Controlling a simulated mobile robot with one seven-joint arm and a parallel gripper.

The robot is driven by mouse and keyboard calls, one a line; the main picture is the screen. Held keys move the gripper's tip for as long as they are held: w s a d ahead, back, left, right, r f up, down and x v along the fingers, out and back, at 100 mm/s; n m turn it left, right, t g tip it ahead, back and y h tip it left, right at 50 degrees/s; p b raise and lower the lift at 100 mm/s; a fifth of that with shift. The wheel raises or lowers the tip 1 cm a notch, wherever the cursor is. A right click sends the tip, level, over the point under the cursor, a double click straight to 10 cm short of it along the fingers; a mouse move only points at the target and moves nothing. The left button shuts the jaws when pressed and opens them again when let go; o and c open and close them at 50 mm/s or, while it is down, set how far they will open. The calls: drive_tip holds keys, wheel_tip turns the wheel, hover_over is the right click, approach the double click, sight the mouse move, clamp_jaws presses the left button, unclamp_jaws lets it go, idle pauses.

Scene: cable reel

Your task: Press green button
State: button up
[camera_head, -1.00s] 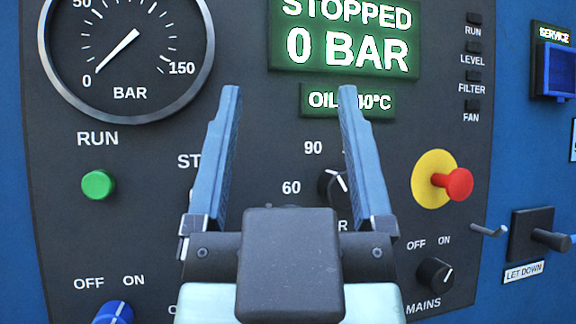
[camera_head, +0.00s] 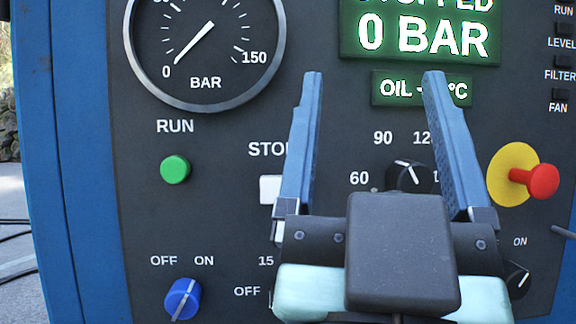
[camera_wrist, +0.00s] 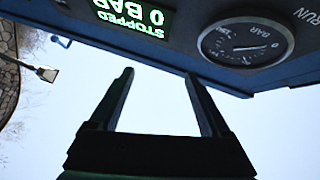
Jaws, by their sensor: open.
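The green button (camera_head: 175,169) sits on the dark control panel below the RUN label, left of the middle in the head view. My gripper (camera_head: 373,78) is open and empty, to the right of the green button, with its two blue fingers pointing up in the picture. The fingers stand in front of the panel between the STOP label and the red button. In the wrist view the open fingers (camera_wrist: 160,80) show against bright sky, with the panel along the top; the green button is not seen there.
A white button (camera_head: 270,189) under STOP is partly behind my left finger. A red mushroom button (camera_head: 541,181) on a yellow disc is at the right. A blue OFF/ON knob (camera_head: 183,298) is below the green button. The gauge (camera_head: 205,50) reads near 0; the display (camera_head: 420,35) shows 0 BAR.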

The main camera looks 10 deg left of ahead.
drive_tip(key=shift+c, duration=0.3)
drive_tip(key=shift+c, duration=1.2)
drive_tip(key=shift+w+a+r+p, duration=0.1)
drive_tip(key=shift+w+p, duration=0.15)
drive_tip(key=shift+p, duration=0.2)
drive_tip(key=shift+c, duration=1.1)
drive_tip(key=w+n+p, duration=0.1)
drive_tip(key=p, duration=0.1)
drive_tip(key=w+a+n+g+h+p, duration=0.1)
drive_tip(key=n+p, duration=0.1)
drive_tip(key=p, duration=0.1)
drive_tip(key=w+a+n+g+p, duration=0.1)
drive_tip(key=w+p, duration=0.1)
drive_tip(key=shift+f+n+p, duration=0.3)
drive_tip(key=shift+f, duration=0.05)
clamp_jaws()
drive_tip(key=w+a+f+n+g+p, duration=0.1)
drive_tip(key=a+f+n+g+p, duration=0.3)
drive_tip(key=n+p, duration=0.75)
drive_tip(key=s+a+f+n+g+y+p, duration=0.1)
drive_tip(key=s+a+n+p, duration=0.3)
drive_tip(key=n+p, duration=0.5)
drive_tip(key=s+a+f+n+g+y+p, duration=0.2)
drive_tip(key=s+n+p, duration=0.5)
drive_tip(key=n, duration=0.7)
drive_tip(key=shift+s+a+f+g+y+p, duration=0.15)
drive_tip(key=shift+s+a+g+y+p, duration=0.25)
drive_tip(key=shift+a+y+p, duration=1.15)
